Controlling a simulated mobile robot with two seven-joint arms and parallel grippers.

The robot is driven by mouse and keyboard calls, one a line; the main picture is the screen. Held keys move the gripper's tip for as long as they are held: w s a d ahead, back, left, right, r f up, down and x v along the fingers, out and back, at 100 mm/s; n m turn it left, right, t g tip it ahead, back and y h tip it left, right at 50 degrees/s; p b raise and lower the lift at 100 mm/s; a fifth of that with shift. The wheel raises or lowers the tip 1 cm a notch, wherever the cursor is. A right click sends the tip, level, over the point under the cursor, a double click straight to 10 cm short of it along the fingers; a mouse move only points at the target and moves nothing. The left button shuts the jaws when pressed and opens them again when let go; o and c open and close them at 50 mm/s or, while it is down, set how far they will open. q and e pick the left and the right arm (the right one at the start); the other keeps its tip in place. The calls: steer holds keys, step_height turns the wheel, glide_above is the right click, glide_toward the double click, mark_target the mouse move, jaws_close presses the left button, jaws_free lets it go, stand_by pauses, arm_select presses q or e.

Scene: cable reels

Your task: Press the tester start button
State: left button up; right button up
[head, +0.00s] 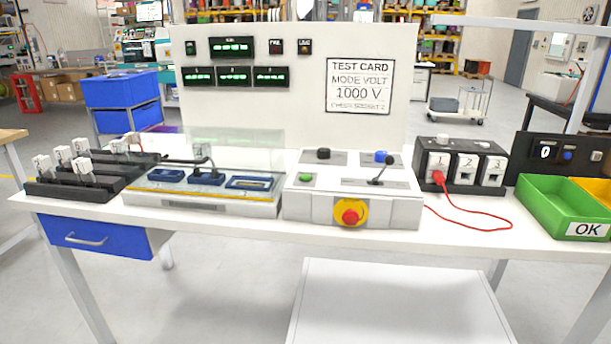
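The tester's white control box (400,211) stands at the middle front of the table. A small green button (305,178) sits at the left of its top; no start label is readable. Behind it is a black knob (323,153), and to the right a blue knob or button (381,156) and a black lever (378,172). A red mushroom button (350,215) on a yellow plate is on the front face. Left of the box, a clear cover (235,148) stands over blue fixtures (206,179). Neither of my grippers is in view.
A panel (295,70) with green displays and a "TEST CARD, MODE VOLT 1000 V" card rises behind. Left are black racks (75,192) with white plugs. Right are a numbered socket block (463,165) with a red lead (470,214) in socket 1, and a green OK bin (555,207).

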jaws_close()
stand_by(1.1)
